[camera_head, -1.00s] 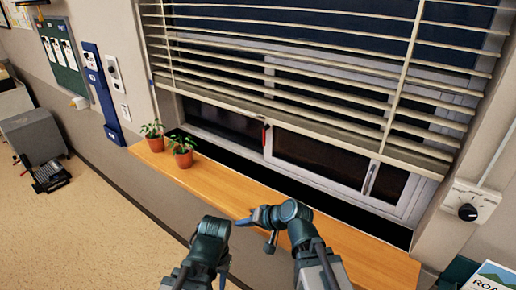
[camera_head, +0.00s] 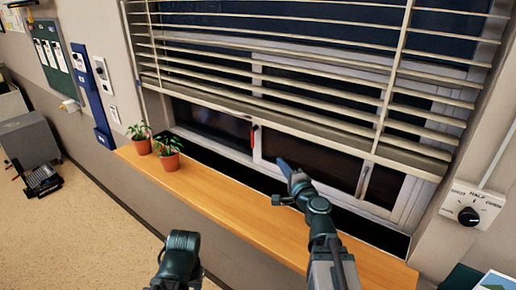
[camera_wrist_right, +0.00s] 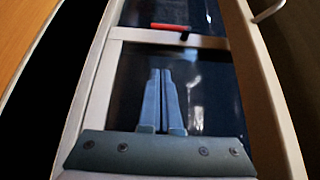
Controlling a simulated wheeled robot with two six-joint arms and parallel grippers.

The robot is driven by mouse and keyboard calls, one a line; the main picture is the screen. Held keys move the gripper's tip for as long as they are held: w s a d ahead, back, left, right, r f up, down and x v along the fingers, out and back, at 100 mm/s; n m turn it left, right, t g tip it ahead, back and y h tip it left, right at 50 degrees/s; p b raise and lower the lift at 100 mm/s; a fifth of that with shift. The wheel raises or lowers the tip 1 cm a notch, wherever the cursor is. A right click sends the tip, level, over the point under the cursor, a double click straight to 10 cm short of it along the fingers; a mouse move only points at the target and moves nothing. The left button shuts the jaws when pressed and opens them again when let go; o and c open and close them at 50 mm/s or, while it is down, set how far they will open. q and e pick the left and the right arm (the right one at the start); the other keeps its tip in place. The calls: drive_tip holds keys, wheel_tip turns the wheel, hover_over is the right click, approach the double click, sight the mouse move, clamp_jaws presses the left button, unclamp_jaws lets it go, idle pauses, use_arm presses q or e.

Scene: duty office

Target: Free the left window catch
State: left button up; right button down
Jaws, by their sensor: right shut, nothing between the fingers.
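The left window catch is a small red handle (camera_head: 254,136) on the upright frame bar between the two panes, below the blind. It also shows in the right wrist view as a red bar (camera_wrist_right: 170,27) across the pale frame. My right gripper (camera_head: 283,164) is shut and empty, in front of the right pane, to the right of and below the red handle. In the right wrist view its two blue fingers (camera_wrist_right: 161,72) lie together, pointing toward the handle with a gap between. My left arm shows at the bottom of the head view; its fingers are not visible.
The lowered blind (camera_head: 300,125) hangs over the upper window. Two potted plants (camera_head: 167,152) stand at the left of the wooden sill (camera_head: 220,200). A second, grey catch (camera_head: 365,176) is at the right. A rotary knob box (camera_head: 472,207) is on the right wall.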

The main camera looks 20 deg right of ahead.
drive_tip(key=w+a, duration=0.1)
drive_tip(key=w, duration=0.3)
drive_tip(key=w+a, duration=0.1)
drive_tip(key=w, duration=0.7)
drive_tip(key=shift+a, duration=0.4)
drive_tip(key=shift+w+a, duration=0.3)
drive_tip(key=shift+a, duration=0.2)
